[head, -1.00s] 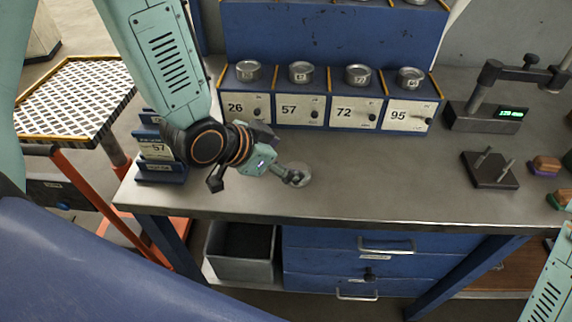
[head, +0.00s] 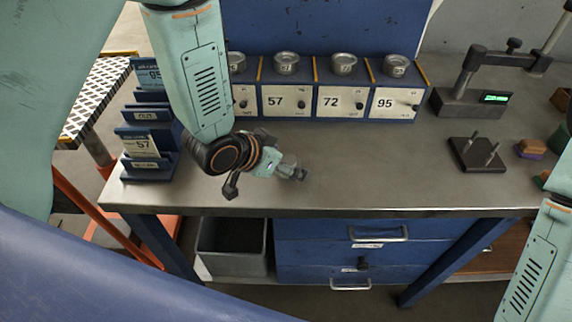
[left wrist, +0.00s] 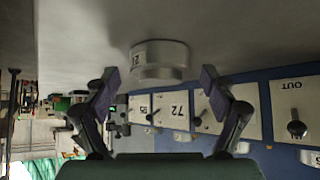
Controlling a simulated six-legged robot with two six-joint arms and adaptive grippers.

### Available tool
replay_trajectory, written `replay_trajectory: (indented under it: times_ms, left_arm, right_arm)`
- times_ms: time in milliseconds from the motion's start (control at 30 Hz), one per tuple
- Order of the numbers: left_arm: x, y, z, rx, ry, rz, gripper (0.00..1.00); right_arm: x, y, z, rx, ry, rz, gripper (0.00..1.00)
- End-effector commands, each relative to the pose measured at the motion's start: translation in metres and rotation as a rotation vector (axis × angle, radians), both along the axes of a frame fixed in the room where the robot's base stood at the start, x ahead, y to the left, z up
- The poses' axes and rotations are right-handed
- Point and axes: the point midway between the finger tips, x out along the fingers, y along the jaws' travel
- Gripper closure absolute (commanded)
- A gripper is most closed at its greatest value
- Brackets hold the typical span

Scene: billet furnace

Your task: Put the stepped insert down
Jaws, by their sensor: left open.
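The stepped insert (left wrist: 159,54) is a grey metal round with a wider labelled part and a narrower step. The left wrist view shows it upside down, with its wide end against the bench top. My left gripper (head: 293,170) is low over the bench, left of centre in the head view. In the left wrist view its two fingers (left wrist: 156,84) are spread on either side of the insert, with gaps between. In the head view the gripper largely hides the insert. My right arm is at the lower right; its gripper is out of view.
Behind the gripper stands a row of numbered bins (head: 331,102) with round metal pieces on top. A card rack (head: 150,165) is at left. A gauge with a green display (head: 495,98) and a two-pin block (head: 477,154) are at right. The bench (head: 390,170) between is clear.

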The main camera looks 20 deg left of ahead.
Motion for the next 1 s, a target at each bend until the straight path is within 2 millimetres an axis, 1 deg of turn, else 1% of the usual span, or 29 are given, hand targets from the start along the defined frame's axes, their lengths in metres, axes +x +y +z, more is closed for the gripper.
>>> replay_trajectory:
  times_ms: [267, 1000]
  left_arm:
    - [0.003, 0.0, -0.0019, 0.0, 0.0, 0.001, 0.16]
    - [0.0026, -0.0002, -0.0017, 0.0, 0.0, 0.001, 0.79]
  right_arm:
    - [0.0002, 0.0, 0.0, 0.0, 0.0, 0.0, 1.0]
    - [0.0002, 0.0, 0.0, 0.0, -0.001, 0.0, 1.0]
